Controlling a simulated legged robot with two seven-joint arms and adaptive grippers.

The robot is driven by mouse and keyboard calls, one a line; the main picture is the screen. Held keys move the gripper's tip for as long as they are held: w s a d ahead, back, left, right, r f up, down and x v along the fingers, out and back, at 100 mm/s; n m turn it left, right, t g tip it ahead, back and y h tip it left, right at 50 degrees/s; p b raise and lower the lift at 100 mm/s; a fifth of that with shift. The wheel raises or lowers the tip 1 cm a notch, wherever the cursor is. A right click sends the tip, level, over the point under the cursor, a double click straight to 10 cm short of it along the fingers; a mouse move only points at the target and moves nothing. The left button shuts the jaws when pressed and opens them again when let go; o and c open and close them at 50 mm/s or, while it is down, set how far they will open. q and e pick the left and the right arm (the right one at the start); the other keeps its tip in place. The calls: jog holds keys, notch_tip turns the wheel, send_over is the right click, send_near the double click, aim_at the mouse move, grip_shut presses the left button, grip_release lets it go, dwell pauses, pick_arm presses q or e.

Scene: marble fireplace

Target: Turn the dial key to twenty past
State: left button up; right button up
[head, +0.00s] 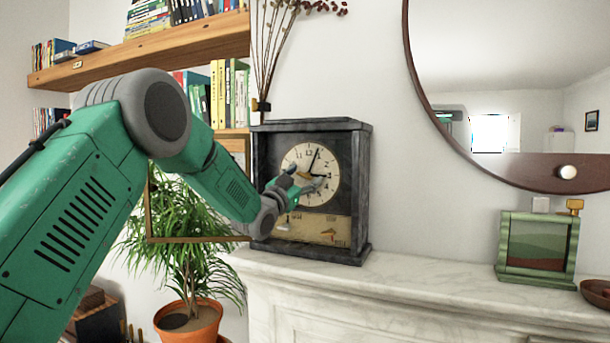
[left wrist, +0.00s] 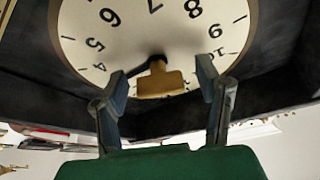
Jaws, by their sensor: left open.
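The dark stone mantel clock (head: 361,190) stands on the marble mantel with a round cream dial (head: 330,190). One dark hand points up just right of 12 and another points right, near 3. The brass-coloured dial key (left wrist: 160,84) sticks out from the dial's middle; in the left wrist view the dial (left wrist: 100,35) appears upside down. My left gripper (head: 297,183) is open in front of the dial. In the left wrist view its two fingers (left wrist: 161,78) stand either side of the key, with gaps visible. My right gripper is not in view.
The marble mantel (head: 420,285) is clear between the clock and a green frame (head: 537,245) at the right. A round mirror (head: 420,75) hangs above. A potted plant (head: 190,315) stands below left, and dried stems (head: 268,60) rise behind the clock.

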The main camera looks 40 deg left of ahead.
pick_arm(q)
jog(key=c, duration=1.2)
